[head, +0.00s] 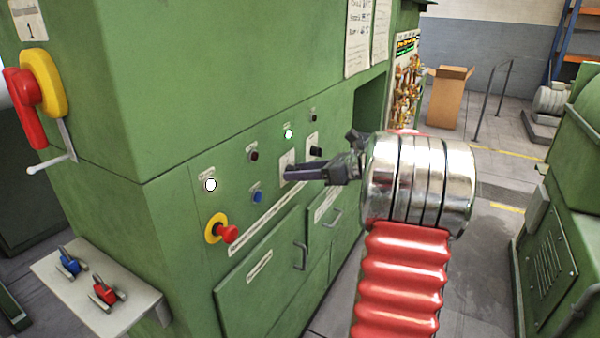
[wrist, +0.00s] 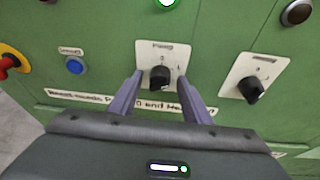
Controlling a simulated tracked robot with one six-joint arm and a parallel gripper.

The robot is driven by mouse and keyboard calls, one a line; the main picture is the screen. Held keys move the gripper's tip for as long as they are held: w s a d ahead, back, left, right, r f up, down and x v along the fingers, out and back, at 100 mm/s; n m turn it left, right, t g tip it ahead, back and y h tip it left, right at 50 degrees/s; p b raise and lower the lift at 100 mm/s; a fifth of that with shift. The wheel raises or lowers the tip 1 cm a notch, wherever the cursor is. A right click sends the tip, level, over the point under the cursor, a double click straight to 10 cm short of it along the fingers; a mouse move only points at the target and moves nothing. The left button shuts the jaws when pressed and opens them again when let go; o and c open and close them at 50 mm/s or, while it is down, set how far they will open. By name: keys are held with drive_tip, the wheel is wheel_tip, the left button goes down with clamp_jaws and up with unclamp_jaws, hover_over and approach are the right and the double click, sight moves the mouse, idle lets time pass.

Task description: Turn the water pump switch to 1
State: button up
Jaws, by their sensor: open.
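The pump switch (wrist: 160,77) is a black rotary knob on a pale plate, with a label above it that seems to read "Pump". In the wrist view it sits between the two fingers of my gripper (wrist: 161,76). The fingers are open, one on each side of the knob, with a gap on both sides. The knob looks about upright; its exact setting is too small to read. In the head view my gripper (head: 288,172) reaches the pale plate (head: 287,158) from the right and hides the knob.
A second black rotary switch (wrist: 250,90) on its own plate is to the right. A blue button (wrist: 75,66) is to the left. A lit green lamp (head: 288,133) is above. A red emergency knob (head: 227,234) sticks out at lower left. Cabinet handles (head: 300,255) are below.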

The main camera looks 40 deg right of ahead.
drive_tip(key=shift+s, duration=0.1)
drive_tip(key=v, duration=1.3)
drive_tip(key=shift+s+d, duration=0.15)
drive_tip(key=shift+s, duration=0.1)
drive_tip(key=shift+r, duration=0.1)
